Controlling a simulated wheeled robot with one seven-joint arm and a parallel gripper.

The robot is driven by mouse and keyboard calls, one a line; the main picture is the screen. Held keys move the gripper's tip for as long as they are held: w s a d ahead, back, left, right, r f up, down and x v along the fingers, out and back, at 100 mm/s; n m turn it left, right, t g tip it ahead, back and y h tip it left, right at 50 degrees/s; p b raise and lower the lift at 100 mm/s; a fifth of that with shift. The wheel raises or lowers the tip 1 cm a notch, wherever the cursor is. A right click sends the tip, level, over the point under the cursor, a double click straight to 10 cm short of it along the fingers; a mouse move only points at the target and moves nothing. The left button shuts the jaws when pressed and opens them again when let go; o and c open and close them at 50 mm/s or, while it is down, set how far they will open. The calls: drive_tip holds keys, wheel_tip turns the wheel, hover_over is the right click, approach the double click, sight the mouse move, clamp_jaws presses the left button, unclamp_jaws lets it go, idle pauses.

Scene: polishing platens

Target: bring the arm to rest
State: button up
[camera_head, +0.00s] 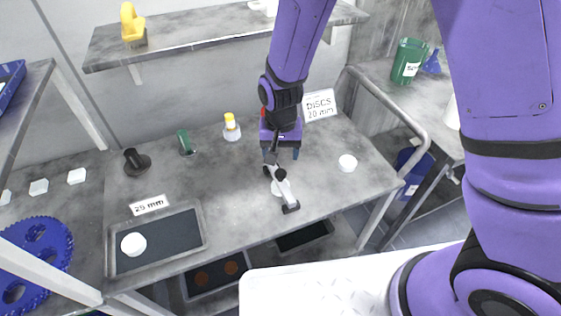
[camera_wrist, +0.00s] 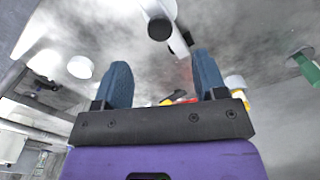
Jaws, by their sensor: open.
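My purple arm reaches down from the top of the head view to the grey table (camera_head: 240,200). My gripper (camera_head: 281,155) hangs over the middle of the table, pointing down. In the wrist view, its two blue fingers (camera_wrist: 160,85) stand wide apart with nothing between them. A white and black device (camera_head: 281,187) lies on the table just in front of my gripper. It also shows past the fingertips in the wrist view (camera_wrist: 165,22). I cannot tell the exact height of the fingers above the table.
A white disc (camera_head: 347,163) lies to the right. A tray (camera_head: 206,240) with another white disc (camera_head: 133,244) is at front left. A yellow-topped bottle (camera_head: 230,122), a green item (camera_head: 185,142) and a black item (camera_head: 136,162) stand at the back. A shelf (camera_head: 200,38) hangs above.

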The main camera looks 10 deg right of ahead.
drive_tip(key=shift+r, duration=1.05)
drive_tip(key=s+d+r+t+y, duration=0.1)
drive_tip(key=d+r, duration=0.5)
drive_tip(key=r, duration=0.4)
drive_tip(key=s+d+r+t, duration=0.1)
drive_tip(key=d+r, duration=0.5)
drive_tip(key=r, duration=0.3)
drive_tip(key=s+d+r+t, duration=0.1)
drive_tip(key=s+d+r, duration=0.5)
drive_tip(key=s, duration=0.2)
drive_tip(key=s+d+r+n+t+h, duration=0.1)
drive_tip(key=s+d+r+t, duration=0.1)
drive_tip(key=s+d+r, duration=0.4)
drive_tip(key=s, duration=0.2)
drive_tip(key=shift+s+d, duration=0.3)
